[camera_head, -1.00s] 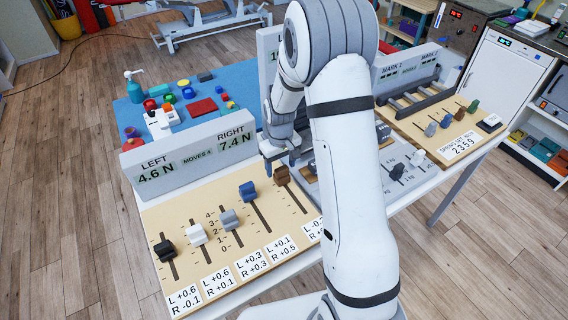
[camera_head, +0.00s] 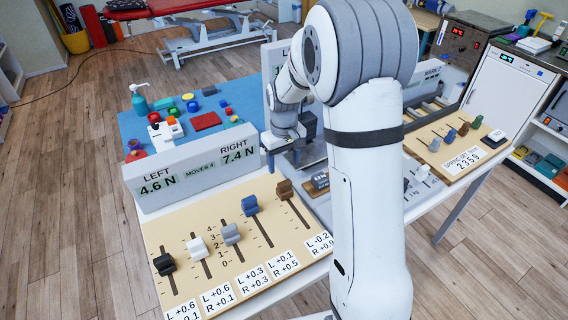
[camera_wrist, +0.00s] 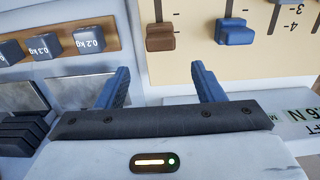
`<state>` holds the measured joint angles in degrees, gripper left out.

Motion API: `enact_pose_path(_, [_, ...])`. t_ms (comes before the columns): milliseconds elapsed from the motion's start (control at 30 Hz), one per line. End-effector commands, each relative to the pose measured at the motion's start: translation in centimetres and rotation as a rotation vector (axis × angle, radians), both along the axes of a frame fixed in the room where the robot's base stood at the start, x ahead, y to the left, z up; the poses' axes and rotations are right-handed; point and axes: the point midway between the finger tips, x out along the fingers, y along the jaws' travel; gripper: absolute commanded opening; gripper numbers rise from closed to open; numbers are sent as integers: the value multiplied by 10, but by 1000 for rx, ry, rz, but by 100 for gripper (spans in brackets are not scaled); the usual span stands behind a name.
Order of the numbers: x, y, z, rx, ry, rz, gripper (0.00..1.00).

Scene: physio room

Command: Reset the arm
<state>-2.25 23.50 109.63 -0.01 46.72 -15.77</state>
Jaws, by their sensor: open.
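My gripper (camera_head: 284,163) is raised behind the near slider board, close to the right end of the LEFT/RIGHT display. In the wrist view my gripper (camera_wrist: 160,85) shows two blue fingers spread apart with nothing between them. The slider board (camera_head: 205,238) carries black (camera_head: 164,264), white (camera_head: 197,246), grey (camera_head: 230,234), blue (camera_head: 250,206) and brown (camera_head: 284,190) knobs. The blue knob (camera_wrist: 235,32) and brown knob (camera_wrist: 160,37) also show in the wrist view, apart from the fingers. My arm hides part of the middle panel.
A blue mat (camera_head: 235,105) with small coloured objects and a pump bottle (camera_head: 140,102) lies behind the display. The wrist view shows dark weights (camera_wrist: 88,41) on a wooden rack. A second slider board (camera_head: 425,150) stands at the right. Floor at left is clear.

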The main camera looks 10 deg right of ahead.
Motion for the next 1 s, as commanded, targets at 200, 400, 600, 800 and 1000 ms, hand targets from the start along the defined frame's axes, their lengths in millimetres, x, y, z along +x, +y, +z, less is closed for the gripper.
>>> enact_pose_path(200, [0,0,0,0,0,0,62])
enact_pose_path(400, [-6,-1,10,1,-11,-9,62])
enact_pose_path(600, [-46,-6,59,4,-66,-64,62])
enact_pose_path(800, [-106,-12,105,12,-132,-138,62])
enact_pose_path(1000, [-168,-16,132,23,-198,-212,62])
